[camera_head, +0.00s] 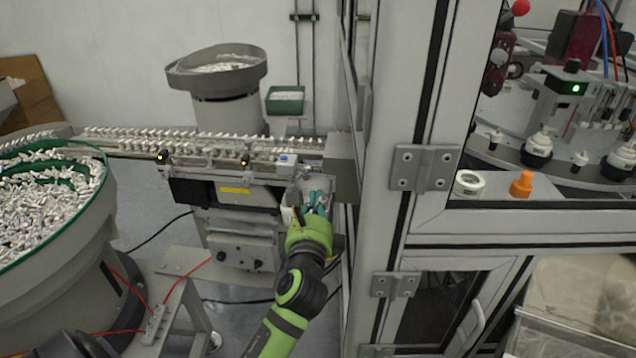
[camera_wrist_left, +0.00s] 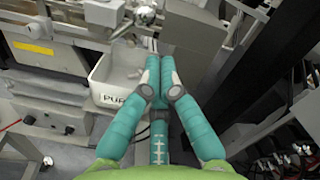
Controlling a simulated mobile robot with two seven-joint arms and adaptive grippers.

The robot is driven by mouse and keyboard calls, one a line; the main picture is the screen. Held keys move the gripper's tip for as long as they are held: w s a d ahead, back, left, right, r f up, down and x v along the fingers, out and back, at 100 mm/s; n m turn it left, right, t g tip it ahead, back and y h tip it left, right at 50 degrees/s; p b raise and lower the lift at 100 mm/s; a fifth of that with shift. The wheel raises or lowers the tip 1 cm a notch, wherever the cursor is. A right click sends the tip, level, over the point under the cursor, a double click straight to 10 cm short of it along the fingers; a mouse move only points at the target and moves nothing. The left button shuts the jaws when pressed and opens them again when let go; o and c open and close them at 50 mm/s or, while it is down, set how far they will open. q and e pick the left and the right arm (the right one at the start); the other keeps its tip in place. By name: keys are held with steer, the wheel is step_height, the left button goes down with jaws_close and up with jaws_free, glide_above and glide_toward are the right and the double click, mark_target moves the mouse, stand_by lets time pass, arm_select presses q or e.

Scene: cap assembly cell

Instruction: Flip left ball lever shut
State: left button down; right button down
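My left gripper (camera_head: 317,203) has teal fingers and reaches in from below, at the right end of the feeder rail beside the cell's frame. In the left wrist view the fingertips (camera_wrist_left: 160,62) lie close together, with nothing seen between them. A shiny metal ball (camera_wrist_left: 145,15), which looks like the end of a ball lever, is above and slightly left of the fingertips and apart from them in that view. Its shaft is partly out of frame. In the head view I cannot clearly make out this lever. My right gripper is not in view.
A white lettered bin (camera_wrist_left: 108,95) sits just left of the fingers. The feeder rail (camera_head: 215,150) runs left from the gripper. The cell's grey frame (camera_head: 400,240) stands close on the right. A large part-filled bowl (camera_head: 60,250) stands at left, and a red ball (camera_head: 520,7) is at upper right.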

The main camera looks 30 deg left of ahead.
mark_target(308, 169)
arm_select(q)
steer(key=x, duration=0.5)
steer(key=shift+p, duration=0.35)
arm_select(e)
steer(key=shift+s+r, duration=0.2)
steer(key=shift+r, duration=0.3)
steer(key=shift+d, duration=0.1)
